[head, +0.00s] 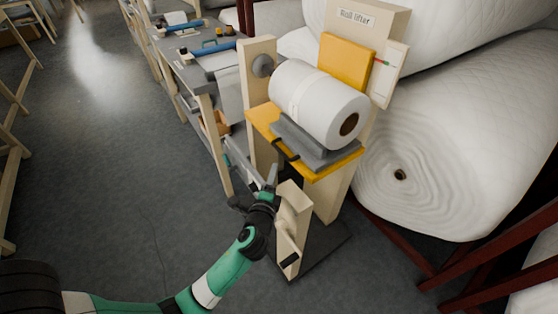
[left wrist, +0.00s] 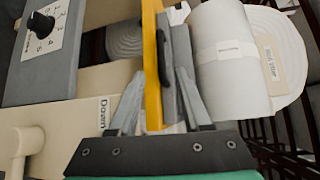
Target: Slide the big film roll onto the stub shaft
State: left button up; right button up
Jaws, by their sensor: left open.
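The big film roll (head: 318,100) is white with a hollow brown core and lies in a grey cradle (head: 310,145) on the lifter's yellow platform (head: 262,118). It also shows in the left wrist view (left wrist: 230,70). A round grey end (head: 262,66) on a pale post beyond the roll looks like the stub shaft; the roll is apart from it. My left gripper (head: 254,188) is open, below and in front of the platform. In the left wrist view its fingers (left wrist: 160,75) appear either side of the yellow edge and a black handle; contact is unclear. My right gripper is out of view.
The lifter has a pale lower box (head: 290,222); a "Down" label (left wrist: 103,112) shows in the wrist view, near a numbered dial (left wrist: 42,25). Large wadding rolls (head: 440,150) on red racks fill the right. A grey workbench (head: 205,65) stands behind.

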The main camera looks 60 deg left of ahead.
aim_at(279, 152)
pick_arm(q)
jog(key=b+x, duration=0.4)
jog(key=x, duration=0.7)
jog(key=shift+w+a, duration=0.15)
jog(key=shift+w, duration=0.05)
grip_shut()
jog(key=shift+r, duration=0.1)
dwell(0.8)
